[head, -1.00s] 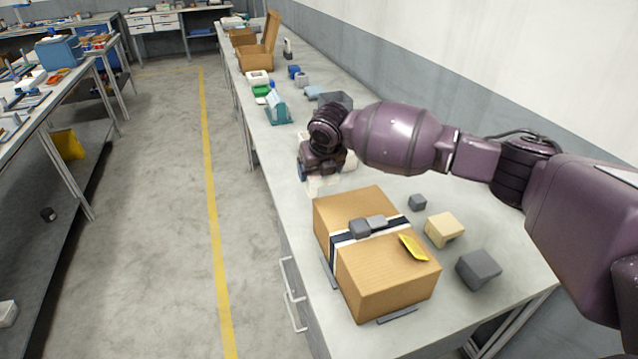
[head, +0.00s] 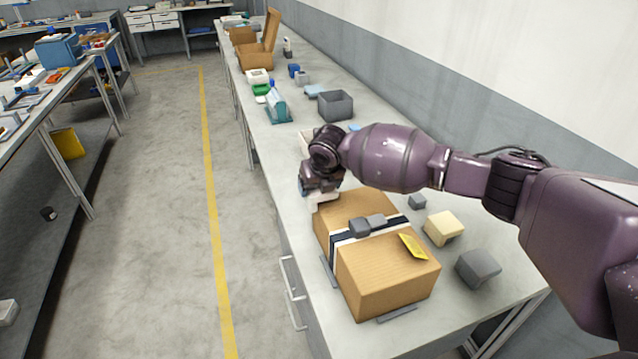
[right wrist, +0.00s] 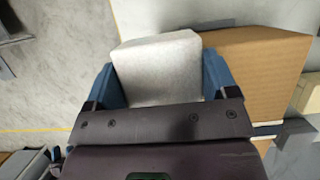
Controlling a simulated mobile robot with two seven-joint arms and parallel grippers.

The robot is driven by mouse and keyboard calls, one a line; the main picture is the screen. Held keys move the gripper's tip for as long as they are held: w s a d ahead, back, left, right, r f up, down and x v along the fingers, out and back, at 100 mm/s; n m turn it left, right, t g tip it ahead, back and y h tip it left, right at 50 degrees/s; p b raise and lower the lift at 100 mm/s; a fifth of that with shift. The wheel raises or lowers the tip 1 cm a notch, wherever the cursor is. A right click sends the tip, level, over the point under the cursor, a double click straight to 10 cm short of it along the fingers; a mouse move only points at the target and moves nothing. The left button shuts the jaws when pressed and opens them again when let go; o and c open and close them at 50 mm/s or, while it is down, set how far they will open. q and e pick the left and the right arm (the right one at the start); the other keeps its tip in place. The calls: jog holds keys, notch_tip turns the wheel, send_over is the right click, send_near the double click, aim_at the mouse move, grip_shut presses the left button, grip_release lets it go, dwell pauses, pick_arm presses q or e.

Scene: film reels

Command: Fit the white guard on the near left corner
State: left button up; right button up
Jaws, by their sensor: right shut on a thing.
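A brown cardboard box (head: 390,285) sits on the bench, with a dark and white strap across its top. My right gripper (head: 314,190) is shut on a white guard (right wrist: 158,68), held between its blue fingers. In the head view a little of the white guard (head: 323,198) shows below the gripper, by the box's far left corner. In the right wrist view the guard is beside and partly in front of the box (right wrist: 262,68); I cannot tell if they touch. The box's near left corner has no guard on it. My left gripper is out of view.
A grey clasp (head: 367,226) and a yellow label (head: 413,246) are on the box top. A cream block (head: 443,228), a dark grey block (head: 478,267) and a small grey block (head: 417,201) lie right of it. A grey bin (head: 336,106) stands farther back.

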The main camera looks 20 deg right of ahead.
jog(key=shift+f, duration=0.25)
jog(key=o, duration=0.8)
jog(key=shift+r, duration=0.6)
jog(key=v, duration=1.2)
